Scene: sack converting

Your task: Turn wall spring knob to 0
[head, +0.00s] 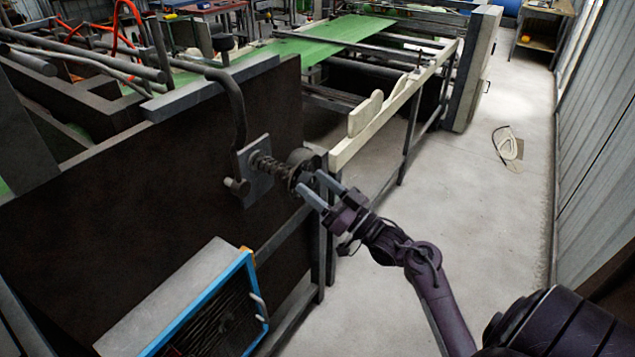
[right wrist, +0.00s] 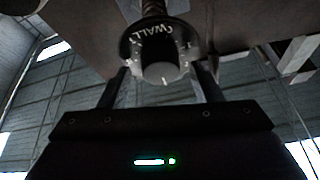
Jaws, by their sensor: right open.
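The wall spring knob (head: 303,164) sticks out on a spring from a plate on the dark machine panel. In the right wrist view the knob (right wrist: 164,66) shows a dark dial lettered "WALL" and a round grip with a white pointer mark at its lower edge. A 0 mark cannot be made out. My right gripper (head: 320,187) is open at the knob. Its two fingers stand to either side of the knob's grip in the right wrist view, with no clear contact. My left gripper is not in view.
A metal plate (head: 256,181) and bent crank bar (head: 238,110) sit just left of the knob. A blue-framed box (head: 252,288) is below. A pale rail (head: 378,112) runs behind.

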